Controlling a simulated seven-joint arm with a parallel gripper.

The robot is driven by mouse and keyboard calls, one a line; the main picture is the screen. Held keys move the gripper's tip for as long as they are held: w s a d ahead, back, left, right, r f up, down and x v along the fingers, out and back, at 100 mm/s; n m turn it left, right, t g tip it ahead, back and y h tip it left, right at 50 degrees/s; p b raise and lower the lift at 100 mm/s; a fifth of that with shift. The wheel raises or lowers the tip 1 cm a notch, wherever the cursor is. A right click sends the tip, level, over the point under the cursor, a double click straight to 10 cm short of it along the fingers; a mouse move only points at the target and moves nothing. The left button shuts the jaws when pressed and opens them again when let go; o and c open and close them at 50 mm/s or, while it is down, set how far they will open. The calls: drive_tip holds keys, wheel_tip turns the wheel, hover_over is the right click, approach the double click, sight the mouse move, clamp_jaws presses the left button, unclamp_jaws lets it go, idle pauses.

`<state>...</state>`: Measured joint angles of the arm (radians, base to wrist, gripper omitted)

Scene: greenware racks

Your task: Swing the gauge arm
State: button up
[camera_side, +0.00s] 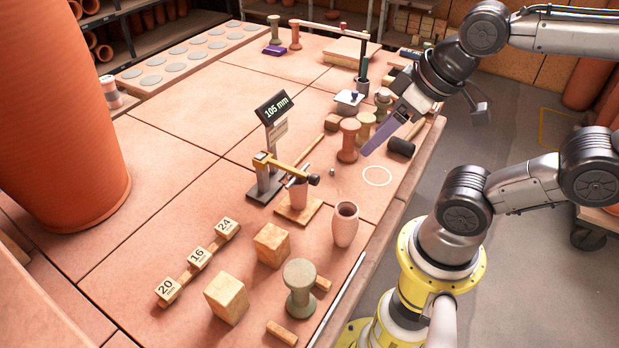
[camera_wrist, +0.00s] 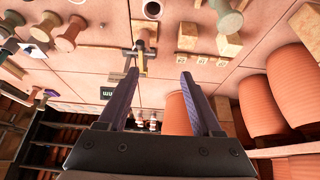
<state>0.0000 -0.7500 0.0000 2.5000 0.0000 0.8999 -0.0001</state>
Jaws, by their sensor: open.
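The gauge stand (camera_side: 265,184) is a dark upright on the tiled bench with a tilted display (camera_side: 272,107) reading 105 mm. Its brass gauge arm (camera_side: 280,165) reaches right and ends in a black knob (camera_side: 314,180), over a small terracotta cup (camera_side: 298,194) on a wooden board. My gripper (camera_side: 366,152) is open and empty, to the right of the gauge and apart from it, above the bench's right side. In the wrist view, my gripper's purple fingers (camera_wrist: 158,73) are spread, and the gauge arm (camera_wrist: 141,60) appears near the left fingertip, partly overlapped by it.
A patterned vase (camera_side: 345,225), wooden blocks (camera_side: 272,244) and a green spool (camera_side: 299,286) stand in front of the gauge. A red spool (camera_side: 348,140) and black mallet (camera_side: 400,147) are near my gripper. A large terracotta cylinder (camera_side: 60,110) fills the left. The bench's middle left is clear.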

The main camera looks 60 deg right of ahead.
drive_tip(key=g+h, duration=0.1)
hover_over(315, 177)
drive_tip(key=s+a, duration=0.2)
drive_tip(key=s, duration=0.3)
wheel_tip(315, 177, down, 10)
drive_tip(key=shift+n, duration=0.4)
drive_tip(key=x, duration=0.8)
drive_tip(key=d+x, duration=0.1)
drive_tip(key=x, duration=0.4)
drive_tip(key=shift+s, duration=0.2)
clamp_jaws()
